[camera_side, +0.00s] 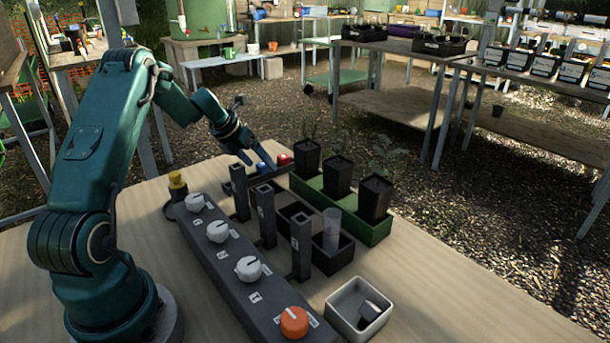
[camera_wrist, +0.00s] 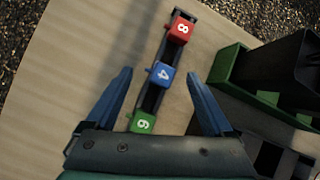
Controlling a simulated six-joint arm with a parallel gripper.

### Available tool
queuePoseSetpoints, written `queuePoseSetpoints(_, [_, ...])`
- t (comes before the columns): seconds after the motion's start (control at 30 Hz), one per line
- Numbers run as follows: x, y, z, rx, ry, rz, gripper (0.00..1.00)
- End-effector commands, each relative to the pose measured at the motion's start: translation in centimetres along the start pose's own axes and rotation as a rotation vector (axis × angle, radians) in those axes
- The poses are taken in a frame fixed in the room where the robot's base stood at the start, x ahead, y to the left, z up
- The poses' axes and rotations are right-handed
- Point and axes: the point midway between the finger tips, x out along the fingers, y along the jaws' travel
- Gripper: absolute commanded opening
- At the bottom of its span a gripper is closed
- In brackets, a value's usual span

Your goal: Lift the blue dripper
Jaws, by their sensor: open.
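The blue dripper (camera_wrist: 161,75), a small block marked 4, sits in a narrow dark rack (camera_wrist: 153,98) between a red dripper (camera_wrist: 179,29) and a green dripper (camera_wrist: 143,122). In the side view the blue dripper (camera_side: 263,157) shows just beside my fingertips, with the red dripper (camera_side: 284,159) to its right. My gripper (camera_side: 251,154) is open and empty, above the rack. In the wrist view its two blue fingers (camera_wrist: 158,74) stand wide apart, either side of the rack. The green dripper is not clearly visible in the side view.
A green tray (camera_side: 376,231) with black plant pots stands right of the rack. Dark upright posts (camera_side: 267,218) and a panel of knobs (camera_side: 240,280) stand nearer the side camera. A white square bin (camera_side: 345,317) is at the front. The wooden table left of the rack is clear.

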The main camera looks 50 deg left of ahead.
Motion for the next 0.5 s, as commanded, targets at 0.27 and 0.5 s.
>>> queuePoseSetpoints(0.27, [1.26, -0.02, -0.01, 0.000, 0.000, 0.000, 0.86])
queuePoseSetpoints(0.5, [1.23, -0.02, 0.01, 0.000, 0.000, 0.000, 0.64])
